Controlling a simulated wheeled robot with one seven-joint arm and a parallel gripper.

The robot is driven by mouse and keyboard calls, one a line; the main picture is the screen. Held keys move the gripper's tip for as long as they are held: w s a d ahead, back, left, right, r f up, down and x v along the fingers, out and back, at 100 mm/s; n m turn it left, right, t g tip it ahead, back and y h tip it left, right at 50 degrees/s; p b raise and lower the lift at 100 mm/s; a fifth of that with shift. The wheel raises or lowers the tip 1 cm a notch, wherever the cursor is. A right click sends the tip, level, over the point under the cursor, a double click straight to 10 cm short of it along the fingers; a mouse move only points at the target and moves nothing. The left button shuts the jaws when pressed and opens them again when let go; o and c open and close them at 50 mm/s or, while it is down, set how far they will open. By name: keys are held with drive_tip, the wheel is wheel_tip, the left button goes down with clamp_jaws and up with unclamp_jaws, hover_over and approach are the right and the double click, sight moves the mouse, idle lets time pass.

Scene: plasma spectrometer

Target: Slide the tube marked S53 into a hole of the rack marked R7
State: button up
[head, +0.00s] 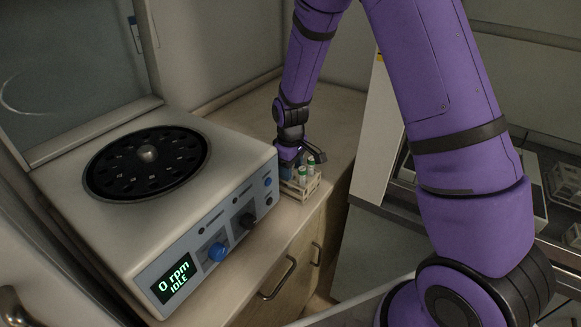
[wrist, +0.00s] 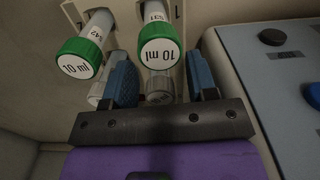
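My gripper (wrist: 161,82) is open, its two blue fingers pointing down among tubes in a small pale rack; it also shows in the head view (head: 302,158). In the wrist view, a green-capped "10 ml" tube labelled S42 (wrist: 84,52) and another that seems to read S37 (wrist: 158,42) stand beyond the fingers. A grey-capped tube (wrist: 160,88) is in the gap between the fingers, partly hidden; a whitish cap (wrist: 98,92) is outside the left finger. The pale rack (head: 300,188) stands on the counter. I cannot read S53 or R7 anywhere.
A centrifuge (head: 225,165) with an open round rotor (head: 148,163) stands left of the pale rack, its display reading 0 rpm IDLE. The counter behind the rack (head: 335,110) is clear. Another pale rack (head: 566,180) stands at the far right, beyond a white panel.

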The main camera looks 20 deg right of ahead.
wheel_tip(320, 180, up, 11)
idle(0.7)
drive_tip(key=s+d+r+m+t, duration=0.1)
drive_tip(key=s+d+r+m, duration=0.1)
drive_tip(key=s+r, duration=0.55)
drive_tip(key=s+d+r+m+t, duration=0.2)
drive_tip(key=s+r, duration=0.3)
drive_tip(key=r, duration=0.5)
drive_tip(key=s+d+r+m+t, duration=0.1)
drive_tip(key=s+r, duration=0.1)
drive_tip(key=s, duration=0.6)
drive_tip(key=s+d+r+m+t, duration=0.1)
drive_tip(key=s+d+r+m, duration=0.1)
drive_tip(key=s, duration=0.6)
drive_tip(key=shift+s+r+m, duration=0.3)
drive_tip(key=shift+s+r, duration=0.05)
drive_tip(key=shift+r, duration=0.25)
